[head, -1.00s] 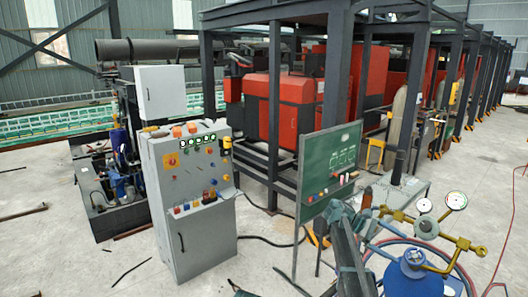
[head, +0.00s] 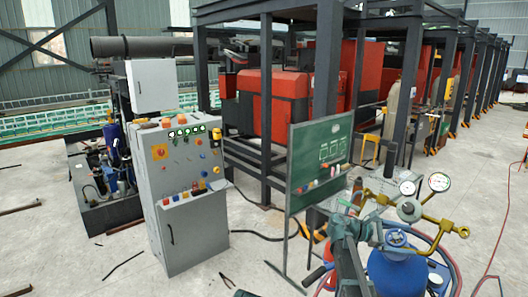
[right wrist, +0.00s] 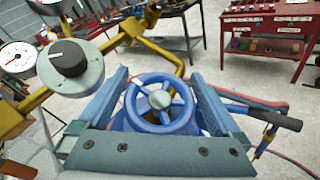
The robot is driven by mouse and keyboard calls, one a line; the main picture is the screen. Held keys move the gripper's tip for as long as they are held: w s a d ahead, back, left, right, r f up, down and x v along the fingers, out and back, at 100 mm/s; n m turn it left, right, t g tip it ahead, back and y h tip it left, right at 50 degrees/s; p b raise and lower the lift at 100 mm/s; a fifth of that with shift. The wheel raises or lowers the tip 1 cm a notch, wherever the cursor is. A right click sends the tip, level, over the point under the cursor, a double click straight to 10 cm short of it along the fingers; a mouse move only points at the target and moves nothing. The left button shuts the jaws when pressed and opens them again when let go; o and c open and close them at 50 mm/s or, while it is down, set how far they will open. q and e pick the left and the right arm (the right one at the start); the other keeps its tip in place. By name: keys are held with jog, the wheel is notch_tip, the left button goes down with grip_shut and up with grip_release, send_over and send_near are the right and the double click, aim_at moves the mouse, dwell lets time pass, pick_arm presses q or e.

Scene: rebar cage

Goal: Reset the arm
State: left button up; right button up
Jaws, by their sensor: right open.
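My right gripper (head: 352,212) is at the lower right of the head view, left of the blue gas cylinder (head: 398,272). In the right wrist view its two fingers (right wrist: 160,78) are apart, with the cylinder's blue handwheel (right wrist: 160,105) showing between them. No grip on the wheel shows. I cannot tell whether the fingers touch it. A small dark piece at the bottom edge of the head view may be part of my left gripper (head: 243,293); its jaws do not show.
Brass pipes and round gauges (head: 439,182) rise by the cylinder, close to the right gripper. A green board (head: 318,155) stands to the left, then a grey control cabinet (head: 185,215). Red hoses lie at the right.

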jog(key=shift+s+f+n+t+h, duration=0.15)
jog(key=shift+n+t+h, duration=0.15)
jog(key=shift+n+t, duration=0.4)
jog(key=shift+w+a+r+n+t+h+b, duration=0.15)
jog(key=shift+n+t+b, duration=0.2)
jog(key=shift+n+t, duration=0.25)
jog(key=shift+w+d+r+n+t+h+b, duration=0.15)
jog(key=shift+n+t+b, duration=0.15)
jog(key=shift+n+t, duration=0.3)
jog(key=shift+w+n+t+b, duration=0.15)
jog(key=shift+n+t+b, duration=0.15)
jog(key=shift+n+t, duration=0.85)
jog(key=shift+w+a+r+n+t+y+b, duration=0.15)
jog(key=shift+w+n+t+y, duration=0.1)
jog(key=shift+n+t, duration=0.55)
jog(key=shift+w+f+n+t+y+b, duration=0.1)
jog(key=shift+w+n+t+y, duration=0.1)
jog(key=shift+n+t, duration=0.65)
jog(key=shift+w+a+r+n+t+y+b, duration=0.15)
jog(key=shift+n+t+y, duration=0.1)
jog(key=shift+n+t, duration=0.55)
jog(key=shift+f, duration=0.1)
